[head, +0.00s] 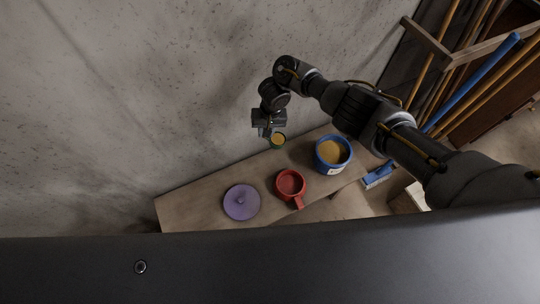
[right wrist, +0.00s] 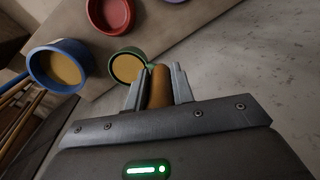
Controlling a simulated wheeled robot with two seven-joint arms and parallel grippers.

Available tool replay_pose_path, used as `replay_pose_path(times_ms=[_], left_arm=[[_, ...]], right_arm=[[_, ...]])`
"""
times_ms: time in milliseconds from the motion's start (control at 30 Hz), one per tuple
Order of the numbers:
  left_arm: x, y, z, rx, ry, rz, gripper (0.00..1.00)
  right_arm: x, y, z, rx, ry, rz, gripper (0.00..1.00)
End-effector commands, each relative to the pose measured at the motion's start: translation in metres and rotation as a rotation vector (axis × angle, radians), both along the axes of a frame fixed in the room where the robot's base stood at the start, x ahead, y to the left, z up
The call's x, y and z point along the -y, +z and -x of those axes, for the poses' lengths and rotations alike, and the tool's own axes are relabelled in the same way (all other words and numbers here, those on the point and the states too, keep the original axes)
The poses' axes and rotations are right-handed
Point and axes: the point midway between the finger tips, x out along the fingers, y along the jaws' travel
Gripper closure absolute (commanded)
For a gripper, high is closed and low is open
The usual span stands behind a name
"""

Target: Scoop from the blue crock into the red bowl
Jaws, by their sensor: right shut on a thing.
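My right gripper (head: 267,130) is shut on the brown handle of a scoop (right wrist: 160,92). The scoop's green-rimmed cup (head: 278,146) holds yellow-brown material, which also shows in the right wrist view. The scoop is off to the wall side of the bowl and crock, not over either. The blue crock (head: 320,164) stands on the bench with the same coloured material inside; it is at the left in the right wrist view (right wrist: 35,72). The red bowl (head: 290,185), with a handle, stands left of the crock and looks empty inside. My left gripper is not in view.
A purple lid (head: 241,202) with a knob lies on the wooden bench (head: 185,205) left of the bowl. A concrete wall (head: 150,90) runs behind the bench. A blue brush (head: 378,176) and long-handled tools in a rack (head: 440,50) are at the right.

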Motion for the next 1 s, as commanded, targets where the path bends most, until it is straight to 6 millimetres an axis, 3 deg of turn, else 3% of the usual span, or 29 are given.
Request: replay_pose_path(times_ms=[100, 200, 367, 667, 1000], left_arm=[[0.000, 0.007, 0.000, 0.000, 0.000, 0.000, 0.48], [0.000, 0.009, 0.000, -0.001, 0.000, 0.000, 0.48], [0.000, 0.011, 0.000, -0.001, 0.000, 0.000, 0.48], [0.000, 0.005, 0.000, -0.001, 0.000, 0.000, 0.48], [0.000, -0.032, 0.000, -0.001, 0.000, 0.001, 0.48]], right_arm=[[0.005, -0.036, 0.027, -0.003, -0.099, -0.014, 1.00], [0.008, -0.058, 0.046, 0.001, -0.154, -0.021, 1.00], [0.010, -0.076, 0.063, 0.007, -0.197, -0.027, 1.00], [0.013, -0.085, 0.066, 0.011, -0.208, -0.039, 1.00], [0.024, -0.116, 0.068, 0.017, -0.207, -0.164, 1.00]])
